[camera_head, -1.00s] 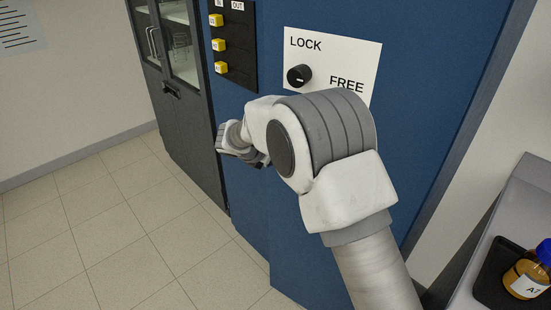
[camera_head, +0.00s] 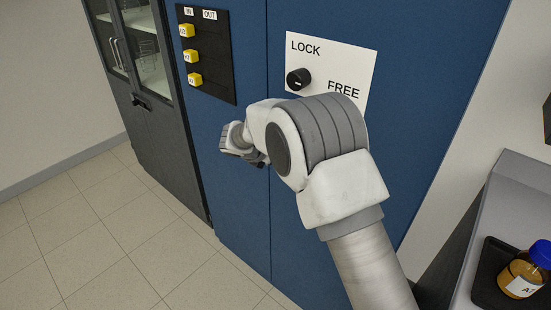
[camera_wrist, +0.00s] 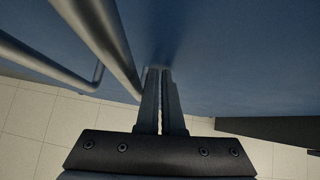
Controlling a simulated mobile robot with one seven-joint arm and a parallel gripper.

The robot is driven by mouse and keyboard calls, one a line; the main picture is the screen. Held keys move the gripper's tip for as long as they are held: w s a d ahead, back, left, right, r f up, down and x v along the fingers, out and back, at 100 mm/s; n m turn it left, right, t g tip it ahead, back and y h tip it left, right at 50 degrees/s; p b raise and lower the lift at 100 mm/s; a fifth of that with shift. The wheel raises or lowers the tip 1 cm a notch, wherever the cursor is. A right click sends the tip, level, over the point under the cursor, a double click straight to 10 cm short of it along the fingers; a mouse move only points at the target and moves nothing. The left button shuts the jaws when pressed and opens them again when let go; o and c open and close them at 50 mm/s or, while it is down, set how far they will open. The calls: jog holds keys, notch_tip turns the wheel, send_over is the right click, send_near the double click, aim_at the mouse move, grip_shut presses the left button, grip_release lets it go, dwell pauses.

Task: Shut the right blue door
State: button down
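The right blue door (camera_head: 420,70) is the tall panel with the white LOCK/FREE plate (camera_head: 350,55) and black knob (camera_head: 298,79). It looks nearly flush with the left blue door (camera_head: 225,125) along a vertical seam; any small gap is hard to tell. My arm covers part of it. In the wrist view my gripper (camera_wrist: 162,74) has its two fingers together, with nothing seen between them, pointing at a blue surface (camera_wrist: 240,50) close to or touching it. A metal bar handle (camera_wrist: 105,40) runs beside the fingers on the left. In the head view the fingertips are hidden.
A dark cabinet with glass doors (camera_head: 150,110) stands left of the blue doors. A grey bench (camera_head: 500,200) at right carries a black tray (camera_head: 490,285) and a blue-capped amber bottle (camera_head: 523,272). The tiled floor (camera_head: 100,230) at left is clear.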

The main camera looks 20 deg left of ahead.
jog(key=shift+w+d+r, duration=0.25)
jog(key=shift+w+d, duration=0.15)
jog(key=shift+w, duration=0.1)
jog(key=shift+r, duration=0.1)
jog(key=s+a+f+v, duration=0.1)
jog(key=v, duration=1.7)
jog(key=s+d+r+m+g, duration=0.1)
jog(key=s+d+r+m, duration=0.15)
jog(key=d+m, duration=0.45)
jog(key=s+d+r+m+g+p, duration=0.1)
jog(key=d+r+m, duration=0.25)
jog(key=d, duration=0.75)
jog(key=s+d+r+m+g, duration=0.1)
jog(key=d+r+m, duration=0.3)
jog(key=d, duration=0.5)
jog(key=s+d+f+m+y, duration=0.1)
jog(key=s+d+m, duration=0.5)
jog(key=s+m, duration=0.3)
jog(key=s+d+m+y, duration=0.1)
jog(key=s+d+m, duration=0.5)
jog(key=s+m, duration=0.2)
jog(key=shift+s+d+f+m, duration=0.3)
jog(key=shift+s+f+m, duration=0.1)
jog(key=shift+m, duration=0.35)
